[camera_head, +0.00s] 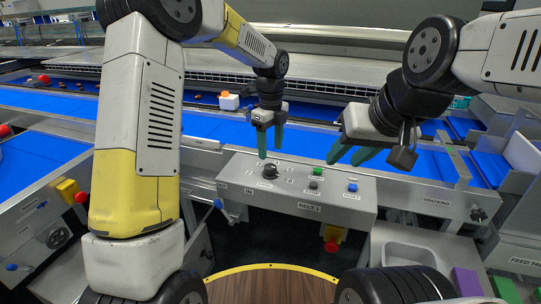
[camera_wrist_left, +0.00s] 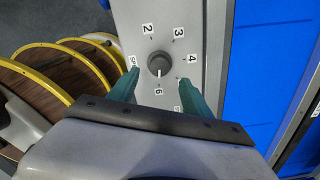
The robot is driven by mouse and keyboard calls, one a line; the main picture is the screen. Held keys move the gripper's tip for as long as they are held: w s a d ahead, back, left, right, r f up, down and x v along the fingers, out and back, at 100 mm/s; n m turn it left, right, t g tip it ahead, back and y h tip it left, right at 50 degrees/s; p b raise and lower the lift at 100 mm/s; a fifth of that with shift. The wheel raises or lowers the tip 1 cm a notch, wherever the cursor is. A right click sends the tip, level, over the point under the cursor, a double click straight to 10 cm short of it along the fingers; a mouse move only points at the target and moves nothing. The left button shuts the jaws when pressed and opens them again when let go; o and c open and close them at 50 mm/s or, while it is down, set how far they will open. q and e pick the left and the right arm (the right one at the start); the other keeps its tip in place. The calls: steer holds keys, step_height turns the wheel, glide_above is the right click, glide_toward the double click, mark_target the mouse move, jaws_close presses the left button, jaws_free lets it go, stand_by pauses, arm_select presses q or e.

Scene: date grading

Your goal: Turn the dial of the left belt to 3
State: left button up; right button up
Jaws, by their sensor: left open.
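The dial (camera_head: 270,171) is a dark round knob on the sloping grey control panel (camera_head: 232,181). In the left wrist view the dial (camera_wrist_left: 159,66) is ringed by number labels, with 2, 3, 4 and 6 readable; its light mark points down, towards the 6. My left gripper (camera_head: 270,153) is open above the dial, pointing down. In the left wrist view its teal fingers (camera_wrist_left: 158,78) show on either side of and below the knob, with gaps; contact is not visible. My right gripper (camera_head: 347,160) hangs over the panel's right part, its teal fingers apart and empty.
The panel also carries a green button (camera_head: 317,171), a dark button (camera_head: 313,184) and a blue button (camera_head: 352,187). A red knob (camera_head: 331,246) is below it. Blue belts (camera_head: 40,154) run behind and left. A yellow-edged round wooden surface (camera_head: 270,288) is in front.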

mark_target(270, 166)
arm_select(q)
step_height(270, 166, down, 7)
steer(key=shift+r, duration=0.15)
jaws_close()
stand_by(0.4)
